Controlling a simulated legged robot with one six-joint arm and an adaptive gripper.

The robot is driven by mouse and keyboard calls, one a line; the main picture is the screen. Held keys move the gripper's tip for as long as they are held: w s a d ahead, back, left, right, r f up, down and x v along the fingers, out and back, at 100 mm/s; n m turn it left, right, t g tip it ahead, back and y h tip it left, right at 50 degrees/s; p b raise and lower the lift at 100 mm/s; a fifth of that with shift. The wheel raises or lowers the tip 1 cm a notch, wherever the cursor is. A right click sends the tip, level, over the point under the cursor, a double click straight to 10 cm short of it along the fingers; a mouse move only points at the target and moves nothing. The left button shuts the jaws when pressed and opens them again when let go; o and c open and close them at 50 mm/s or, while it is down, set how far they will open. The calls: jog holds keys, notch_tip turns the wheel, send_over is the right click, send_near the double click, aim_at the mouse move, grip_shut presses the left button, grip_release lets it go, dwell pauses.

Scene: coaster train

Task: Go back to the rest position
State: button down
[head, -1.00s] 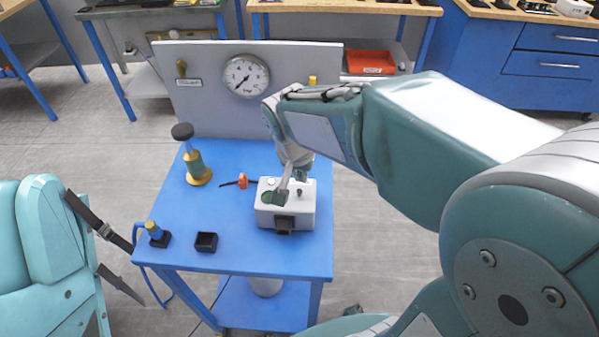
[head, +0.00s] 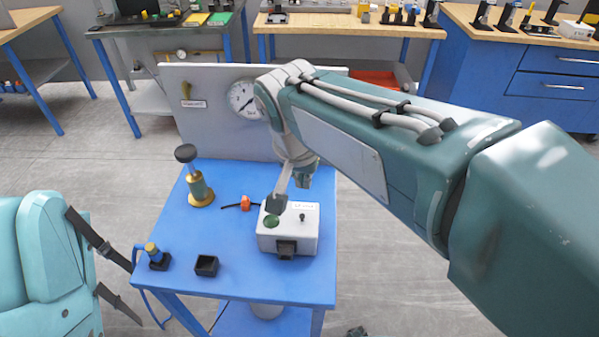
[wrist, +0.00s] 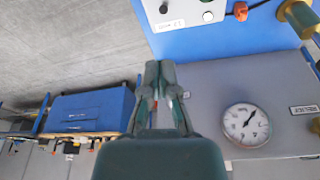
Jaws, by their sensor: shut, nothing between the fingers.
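My gripper (head: 302,182) is shut and empty. In the head view it hangs beyond and above the white box (head: 300,242) on the blue table (head: 235,275), apart from it. In the wrist view the fingertips (wrist: 160,66) are together, with nothing between them. That view also shows the white box (wrist: 192,17) at the top edge, clear of the fingers. In the head view my forearm crosses from the right and covers part of the grey panel (head: 205,130) and of the round gauge (head: 240,98).
On the table are a brass and green post with a black knob (head: 198,188), an orange part with a cable (head: 246,203), a small black tray (head: 206,265) and a blue and yellow part (head: 155,256). Workbenches (head: 345,27) stand behind.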

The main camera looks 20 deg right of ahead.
jog(key=shift+d, duration=0.15)
jog(key=s+d+f+n+t+y, duration=0.1)
jog(key=s+d+n+t, duration=0.2)
jog(key=s+n, duration=0.3)
jog(key=s, duration=0.3)
jog(key=shift+y, duration=0.3)
jog(key=shift+s+f, duration=0.1)
jog(key=shift+s, duration=0.1)
